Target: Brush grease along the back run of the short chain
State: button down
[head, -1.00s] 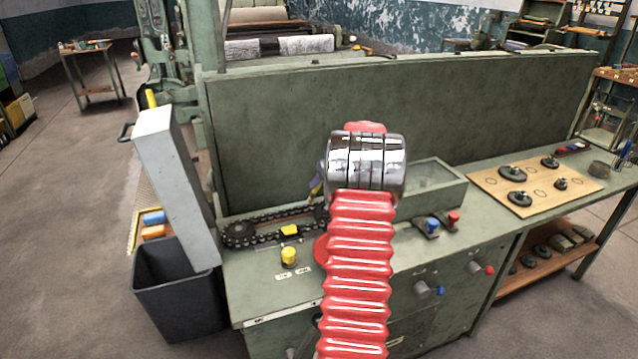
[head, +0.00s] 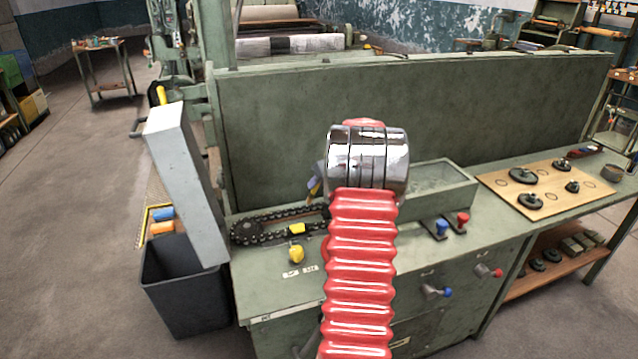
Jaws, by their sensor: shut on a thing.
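The short chain (head: 275,238) is a dark loop lying on the green bench top, around a sprocket (head: 246,231) at its left end. Its back run (head: 285,214) lies toward the upright green panel; its right end is hidden behind my arm. My gripper (head: 314,185) is mostly hidden behind my red arm and its chrome joint. Only a blue-grey piece and a thin yellow strip show left of the joint, near the chain's right end. The yellow strip looks like part of the held brush. I cannot tell whether bristles touch the chain.
A tall panel (head: 400,110) rises behind the bench. A grey box (head: 186,180) and dark bin (head: 185,295) stand left. Blue (head: 441,227) and red (head: 462,218) levers are right.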

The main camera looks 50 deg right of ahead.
jog(key=shift+w+a, duration=0.5)
jog(key=shift+a, duration=0.25)
jog(key=shift+w+a, duration=0.5)
jog(key=shift+a, duration=0.25)
jog(key=shift+w+a+f, duration=0.1)
jog(key=shift+w+a, duration=0.45)
jog(key=shift+a, duration=0.2)
jog(key=shift+w+a+f, duration=0.1)
jog(key=shift+w+a, duration=0.4)
jog(key=shift+a, duration=0.25)
jog(key=shift+w+a, duration=0.5)
jog(key=shift+a, duration=0.25)
jog(key=shift+w+a, duration=0.5)
jog(key=shift+a, duration=0.2)
jog(key=shift+w+a, duration=0.5)
jog(key=shift+a, duration=0.25)
jog(key=shift+w+a, duration=0.5)
jog(key=shift+a, duration=0.25)
jog(key=shift+w+a+f, duration=0.1)
jog(key=shift+w+a, duration=0.4)
jog(key=shift+a, duration=0.25)
jog(key=shift+w+a+f, duration=0.1)
jog(key=shift+w+a, duration=0.4)
jog(key=shift+a, duration=0.25)
